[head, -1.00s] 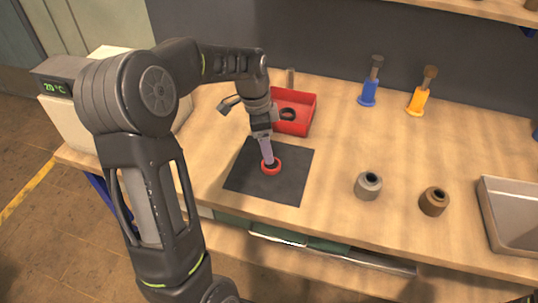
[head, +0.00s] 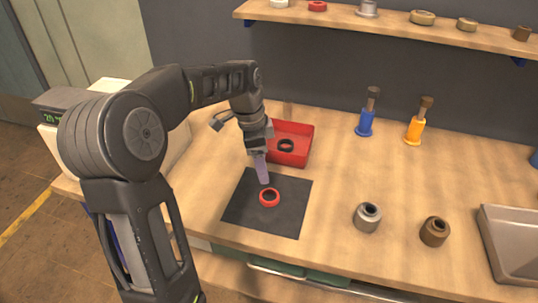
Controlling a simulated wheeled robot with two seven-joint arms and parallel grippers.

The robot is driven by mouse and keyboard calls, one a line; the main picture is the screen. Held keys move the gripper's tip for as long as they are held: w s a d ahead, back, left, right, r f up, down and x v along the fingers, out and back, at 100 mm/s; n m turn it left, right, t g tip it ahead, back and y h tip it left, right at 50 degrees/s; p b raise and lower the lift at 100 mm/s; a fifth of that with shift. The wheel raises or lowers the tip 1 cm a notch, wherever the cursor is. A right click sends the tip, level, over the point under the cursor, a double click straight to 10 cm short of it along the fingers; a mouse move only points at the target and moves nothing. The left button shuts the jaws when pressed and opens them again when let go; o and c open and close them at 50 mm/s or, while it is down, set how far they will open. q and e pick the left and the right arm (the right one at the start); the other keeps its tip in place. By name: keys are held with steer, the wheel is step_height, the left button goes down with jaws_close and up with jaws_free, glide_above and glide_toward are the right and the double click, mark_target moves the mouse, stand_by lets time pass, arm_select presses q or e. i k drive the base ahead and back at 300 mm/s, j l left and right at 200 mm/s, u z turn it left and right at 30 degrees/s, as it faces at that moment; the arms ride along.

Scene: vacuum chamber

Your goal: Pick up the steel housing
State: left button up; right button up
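The steel housing (head: 367,217) is a short grey hollow cylinder standing upright on the wooden bench, right of the black mat (head: 240,212). A similar brown housing (head: 434,231) stands to its right. My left gripper (head: 263,180) points down over the mat, well left of the steel housing. Its pale fingers overlap in this view, so their gap is hidden. A red ring (head: 269,204) lies on the mat just below the fingertips, seemingly apart from them. My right gripper is out of view.
A red bin (head: 304,150) holding a dark ring (head: 286,145) sits behind the mat. Blue (head: 366,122) and yellow (head: 414,130) tools stand at the back. A metal tray (head: 490,243) is at right. A shelf (head: 390,22) with small parts hangs above. Bench around the steel housing is clear.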

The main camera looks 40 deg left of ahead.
mark_target(368, 215)
steer(key=k, duration=1)
